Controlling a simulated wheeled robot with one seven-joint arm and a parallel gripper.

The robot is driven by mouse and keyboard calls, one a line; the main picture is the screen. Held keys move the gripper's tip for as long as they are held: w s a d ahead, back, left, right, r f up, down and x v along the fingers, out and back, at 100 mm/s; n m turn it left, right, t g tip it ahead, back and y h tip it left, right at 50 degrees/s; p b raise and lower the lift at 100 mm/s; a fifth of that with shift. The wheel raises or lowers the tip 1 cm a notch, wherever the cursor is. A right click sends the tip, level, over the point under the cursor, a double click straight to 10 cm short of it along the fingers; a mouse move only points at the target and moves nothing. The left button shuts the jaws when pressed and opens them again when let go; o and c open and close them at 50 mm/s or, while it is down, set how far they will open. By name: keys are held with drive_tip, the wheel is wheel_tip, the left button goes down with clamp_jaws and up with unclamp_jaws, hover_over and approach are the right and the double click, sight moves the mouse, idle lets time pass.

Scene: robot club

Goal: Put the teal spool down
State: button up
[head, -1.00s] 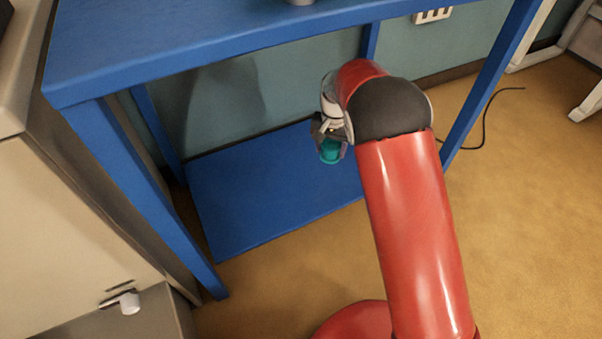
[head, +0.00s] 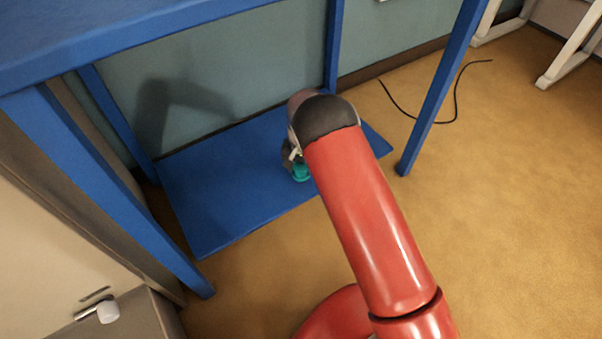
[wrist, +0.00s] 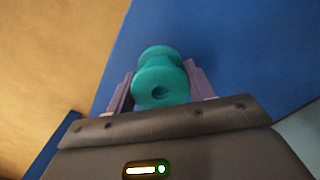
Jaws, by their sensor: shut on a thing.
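The teal spool (wrist: 160,82) sits between the two fingers of my gripper (wrist: 161,88) in the wrist view, with one flange facing the camera. My gripper is shut on it. In the head view the spool (head: 300,173) shows at the end of my arm, in front of the blue lower shelf (head: 215,190) near its front edge. My gripper (head: 296,160) is partly hidden behind my wrist there. I cannot tell whether the spool touches the shelf.
The blue table's top (head: 120,35) overhangs the shelf, with a leg (head: 440,95) on the right and another (head: 110,190) on the left. The left part of the shelf is bare. A black cable (head: 455,100) lies on the tan floor.

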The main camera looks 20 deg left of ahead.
sight(301, 173)
drive_tip(key=shift+f, duration=1.55)
drive_tip(key=shift+f+b, duration=0.1)
drive_tip(key=shift+b, duration=0.2)
drive_tip(key=o, duration=1)
